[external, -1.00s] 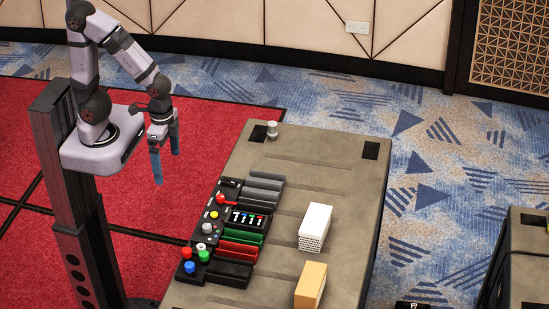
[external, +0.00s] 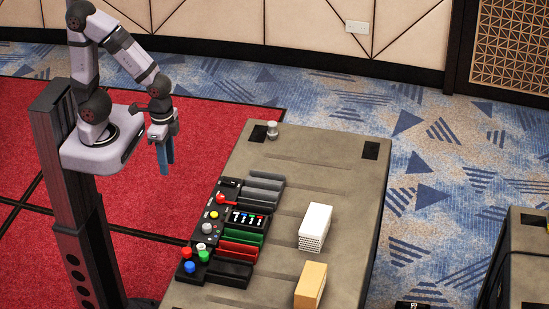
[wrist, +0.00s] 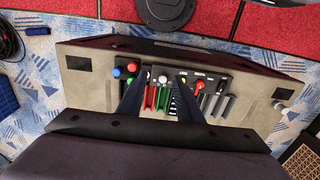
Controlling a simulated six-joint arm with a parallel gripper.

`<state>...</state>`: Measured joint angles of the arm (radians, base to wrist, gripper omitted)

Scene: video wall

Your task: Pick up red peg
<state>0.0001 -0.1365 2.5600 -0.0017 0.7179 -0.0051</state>
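Several red parts sit on a black control panel (external: 222,222) at the left edge of the grey table; I cannot tell which is the red peg. A red round knob (external: 187,253) stands near the panel's front, by white, green and blue ones. Another red-topped part (external: 221,198) is farther back, and red bars (external: 239,248) lie beside the panel. In the wrist view a red knob (wrist: 133,67) is at the left and a red top (wrist: 200,85) at the right. My gripper (wrist: 156,85) hangs empty, left of and above the table, its fingers apart in the wrist view.
Grey, green and black bars lie beside the panel. A black case (external: 520,255) stands at the right. The table's back middle is clear.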

